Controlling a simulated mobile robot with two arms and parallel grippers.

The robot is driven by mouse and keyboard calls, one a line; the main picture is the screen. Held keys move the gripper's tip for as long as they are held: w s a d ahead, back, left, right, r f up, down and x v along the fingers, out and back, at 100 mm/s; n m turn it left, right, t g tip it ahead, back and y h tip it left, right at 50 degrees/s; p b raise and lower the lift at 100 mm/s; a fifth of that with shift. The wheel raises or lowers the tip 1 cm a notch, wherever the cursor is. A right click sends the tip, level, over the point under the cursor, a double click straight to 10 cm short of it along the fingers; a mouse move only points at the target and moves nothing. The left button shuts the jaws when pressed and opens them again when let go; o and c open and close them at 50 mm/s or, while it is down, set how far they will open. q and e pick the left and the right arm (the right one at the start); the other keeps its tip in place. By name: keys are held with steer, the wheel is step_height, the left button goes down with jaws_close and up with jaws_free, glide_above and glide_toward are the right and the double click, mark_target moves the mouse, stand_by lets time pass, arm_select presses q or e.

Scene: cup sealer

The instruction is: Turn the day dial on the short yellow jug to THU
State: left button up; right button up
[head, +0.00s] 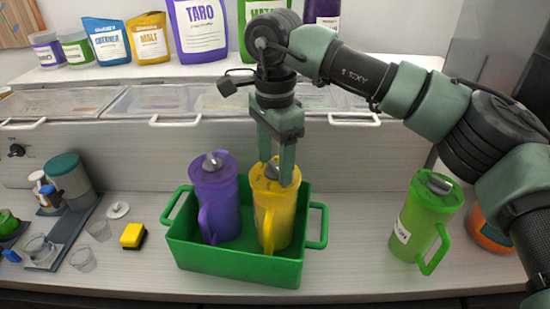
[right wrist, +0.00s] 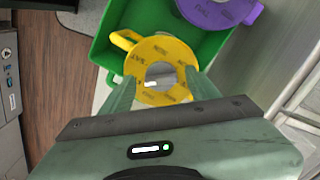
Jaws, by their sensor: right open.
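The yellow jug (head: 271,215) stands upright in the right part of a green crate (head: 240,268), its handle toward the front. Its lid bears a day dial with a grey knob, which shows in the right wrist view (right wrist: 160,75); the day letters are too small to read surely. My right gripper (head: 277,170) points straight down over the lid, its fingers open on either side of the knob. In the right wrist view the fingertips (right wrist: 157,88) reach the lid's near part; I cannot tell whether they touch. My left gripper is not in view.
A purple jug (head: 217,200) stands beside the yellow one in the crate. A green jug (head: 424,212) and an orange item (head: 487,232) stand at the right. A yellow sponge (head: 133,236) and cups lie left. Lidded bins line the back.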

steer(key=shift+w, duration=0.1)
jaws_close()
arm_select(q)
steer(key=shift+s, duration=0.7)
arm_select(e)
steer(key=shift+n, duration=0.3)
steer(key=n, duration=0.4)
arm_select(q)
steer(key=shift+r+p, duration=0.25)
steer(key=shift+p, duration=0.05)
arm_select(e)
steer(key=n, duration=0.5)
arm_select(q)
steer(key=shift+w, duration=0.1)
arm_select(e)
jaws_free()
